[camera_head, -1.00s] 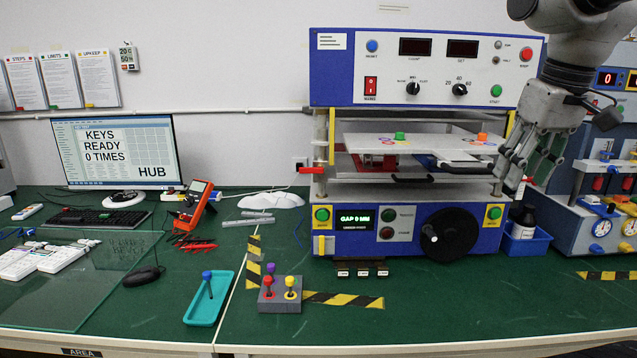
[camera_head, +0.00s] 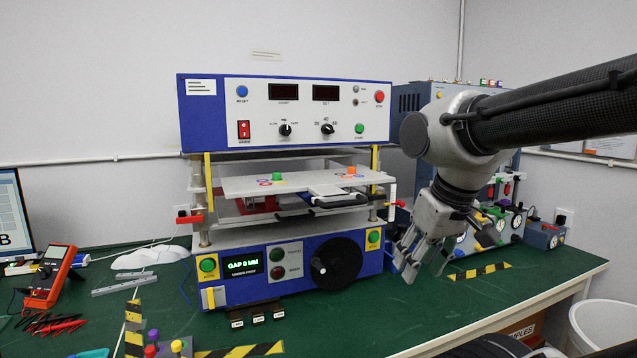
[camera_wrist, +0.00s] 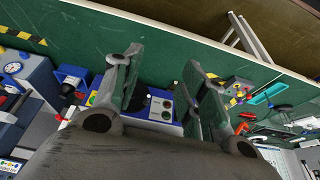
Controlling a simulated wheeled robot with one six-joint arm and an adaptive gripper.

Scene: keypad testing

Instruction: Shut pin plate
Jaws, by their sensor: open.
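A blue-framed press machine (camera_head: 285,110) stands on the green bench in the head view. A white plate (camera_head: 240,187) with a green knob (camera_head: 278,177) and an orange knob (camera_head: 351,171) juts forward from its middle opening. Below it, a black-handled drawer-like plate (camera_head: 342,202) also sticks out. I cannot tell for certain which is the pin plate. My gripper (camera_head: 422,262) is open and empty, pointing down, right of the machine's front and apart from both plates. It also shows in the wrist view (camera_wrist: 161,78), fingers spread with nothing between them.
A black handwheel (camera_head: 335,262) and buttons sit on the machine's lower front. Another blue device (camera_head: 500,215) stands behind my arm to the right.

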